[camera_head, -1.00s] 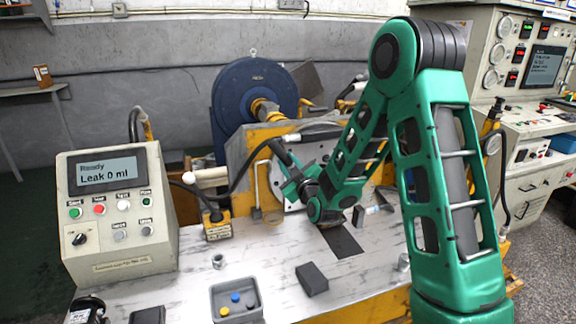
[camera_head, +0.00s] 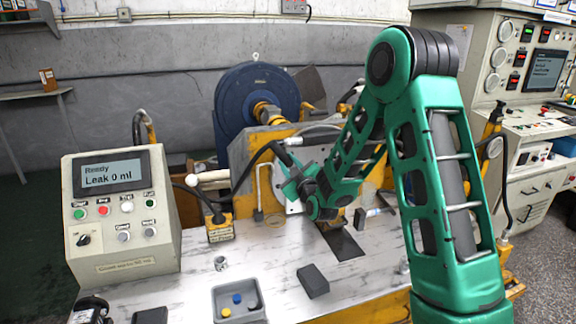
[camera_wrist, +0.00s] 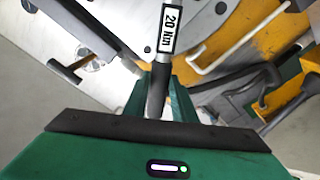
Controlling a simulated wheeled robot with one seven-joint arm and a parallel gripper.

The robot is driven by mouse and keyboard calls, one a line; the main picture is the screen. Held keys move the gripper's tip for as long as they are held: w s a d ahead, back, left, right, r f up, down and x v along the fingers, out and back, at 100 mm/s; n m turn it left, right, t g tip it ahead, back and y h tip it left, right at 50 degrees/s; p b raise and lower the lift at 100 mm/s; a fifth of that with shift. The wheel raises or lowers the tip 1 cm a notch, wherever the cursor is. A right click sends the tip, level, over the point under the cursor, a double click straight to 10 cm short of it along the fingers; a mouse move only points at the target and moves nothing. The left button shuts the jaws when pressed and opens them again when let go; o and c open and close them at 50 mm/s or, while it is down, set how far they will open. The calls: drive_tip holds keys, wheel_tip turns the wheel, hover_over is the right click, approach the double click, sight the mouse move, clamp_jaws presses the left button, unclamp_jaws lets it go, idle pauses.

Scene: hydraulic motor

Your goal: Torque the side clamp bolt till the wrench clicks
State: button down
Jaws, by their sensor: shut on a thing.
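My gripper (camera_head: 296,181) is at the front of the test stand, by the grey plate (camera_head: 292,205). In the wrist view my gripper (camera_wrist: 158,85) is shut on the dark grip of a torque wrench (camera_wrist: 157,92). The wrench has a label (camera_wrist: 170,28) reading 20 Nm, and its shaft runs away from me to the top edge of the picture. The far end of the wrench is out of that view, and I cannot make out the side clamp bolt in either view. In the head view my arm hides part of the plate.
A control box (camera_head: 122,215) at the left shows "Ready" and "Leak 0 ml". A grey tray (camera_head: 238,318) with small caps, a dark block (camera_head: 313,281) and a small metal ring (camera_head: 221,263) lie on the bench (camera_head: 180,292). A bent yellowish-white handle (camera_wrist: 240,40) is close right of the wrench.

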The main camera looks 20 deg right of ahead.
drive_tip(key=shift+w+d+r, duration=0.15)
drive_tip(key=shift+w+r, duration=0.1)
drive_tip(key=shift+r, duration=0.15)
drive_tip(key=shift+d+r+m, duration=0.3)
drive_tip(key=shift+d+m, duration=0.15)
drive_tip(key=shift+d, duration=0.1)
drive_tip(key=shift+d+r+m, duration=0.3)
drive_tip(key=shift+d+m, duration=0.15)
drive_tip(key=shift+d, duration=0.05)
drive_tip(key=shift+r, duration=0.1)
drive_tip(key=shift+d, duration=0.2)
drive_tip(key=shift+d+r+m, duration=0.25)
drive_tip(key=shift+d+m, duration=0.2)
drive_tip(key=shift+d, duration=0.1)
drive_tip(key=shift+d+r+m, duration=0.25)
drive_tip(key=shift+d+m, duration=0.2)
drive_tip(key=shift+d, duration=0.15)
drive_tip(key=shift+d+r+m, duration=0.2)
drive_tip(key=shift+d+m, duration=0.3)
drive_tip(key=shift+d, duration=0.05)
drive_tip(key=shift+s+a+f, duration=0.1)
drive_tip(key=shift+a, duration=0.25)
